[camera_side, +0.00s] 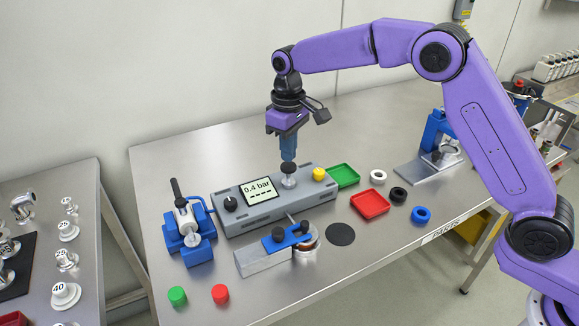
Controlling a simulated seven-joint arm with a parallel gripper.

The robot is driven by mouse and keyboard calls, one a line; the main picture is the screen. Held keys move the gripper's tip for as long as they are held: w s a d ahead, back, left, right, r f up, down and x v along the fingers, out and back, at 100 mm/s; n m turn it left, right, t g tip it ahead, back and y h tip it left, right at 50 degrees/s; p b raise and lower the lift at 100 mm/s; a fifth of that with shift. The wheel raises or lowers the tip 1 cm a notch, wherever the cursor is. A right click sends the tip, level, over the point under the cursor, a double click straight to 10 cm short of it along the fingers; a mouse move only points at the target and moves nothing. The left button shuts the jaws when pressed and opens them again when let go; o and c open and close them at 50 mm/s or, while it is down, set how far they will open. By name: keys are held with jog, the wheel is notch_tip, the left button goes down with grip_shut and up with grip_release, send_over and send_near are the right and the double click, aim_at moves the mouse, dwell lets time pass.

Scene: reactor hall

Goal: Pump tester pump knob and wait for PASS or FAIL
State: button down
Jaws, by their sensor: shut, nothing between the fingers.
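The grey tester box (243,218) stands in the middle of the metal table. Its screen (258,191) reads "0.4 bar" with dashes below; no PASS or FAIL shows. The pump knob (289,169) is a black cap on a silver stem on the tester's top. My gripper (288,157) points straight down with its fingers shut and empty, right at the top of the pump knob. I cannot tell whether the fingertips touch the knob. A black knob (230,204) sits left of the screen and a yellow button (319,174) at the right end.
A blue clamp fixture (188,236) stands left of the tester, another clamp (285,241) in front. Green tray (343,175), red tray (370,205) and several rings (421,215) lie right. Green (177,296) and red (220,294) caps are near the front. A blue press (437,135) stands back right.

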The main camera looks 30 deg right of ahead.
aim_at(289, 165)
jog(key=shift+f, duration=2.25)
jog(key=shift+r, duration=2.25)
jog(key=shift+f, duration=2.15)
jog(key=shift+r, duration=2.2)
